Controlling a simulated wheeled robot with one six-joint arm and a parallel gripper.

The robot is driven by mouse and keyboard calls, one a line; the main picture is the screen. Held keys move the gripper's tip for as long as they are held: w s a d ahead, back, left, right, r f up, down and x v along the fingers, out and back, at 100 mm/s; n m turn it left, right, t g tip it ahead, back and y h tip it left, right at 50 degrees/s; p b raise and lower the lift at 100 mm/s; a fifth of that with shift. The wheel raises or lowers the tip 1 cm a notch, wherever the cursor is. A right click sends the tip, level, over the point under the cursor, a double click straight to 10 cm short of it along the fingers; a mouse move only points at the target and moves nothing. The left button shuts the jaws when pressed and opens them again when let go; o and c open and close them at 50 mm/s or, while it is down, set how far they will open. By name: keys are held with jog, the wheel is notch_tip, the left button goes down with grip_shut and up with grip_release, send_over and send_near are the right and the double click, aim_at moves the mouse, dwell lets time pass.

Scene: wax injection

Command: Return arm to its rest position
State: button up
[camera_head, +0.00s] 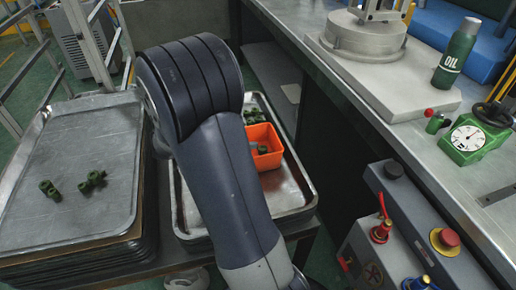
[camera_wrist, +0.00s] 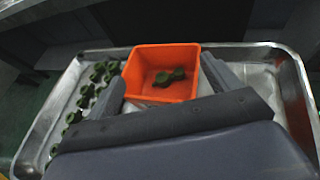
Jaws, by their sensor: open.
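My gripper (camera_wrist: 164,80) shows in the wrist camera view, with its two fingers spread wide and nothing between them. It is above a metal tray (camera_wrist: 291,95), facing an orange bin (camera_wrist: 163,55). A dark green wax part (camera_wrist: 168,76) lies in the bin. Several more green parts (camera_wrist: 85,98) lie in the tray to the left of the bin. In the head view my arm (camera_head: 225,165) reaches over the same tray (camera_head: 296,184) and hides my gripper and part of the tray. The orange bin (camera_head: 270,158) shows just right of my arm.
A stack of trays (camera_head: 85,150) on the left holds green parts (camera_head: 92,180). A metal bench (camera_head: 400,130) on the right carries an oil bottle (camera_head: 455,55), a green gauge (camera_head: 467,140) and a round fixture (camera_head: 365,35). A control box (camera_head: 405,220) with a red button stands at the lower right.

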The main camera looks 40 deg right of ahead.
jog(key=b+x, duration=0.2)
jog(key=x, duration=0.8)
jog(key=shift+d+r+p, duration=0.15)
jog(key=shift+r+p, duration=1.15)
jog(key=shift+r, duration=0.05)
jog(key=shift+d+r+p, duration=0.15)
jog(key=shift+r+p, duration=1.15)
jog(key=shift+r, duration=0.05)
jog(key=shift+f, duration=0.1)
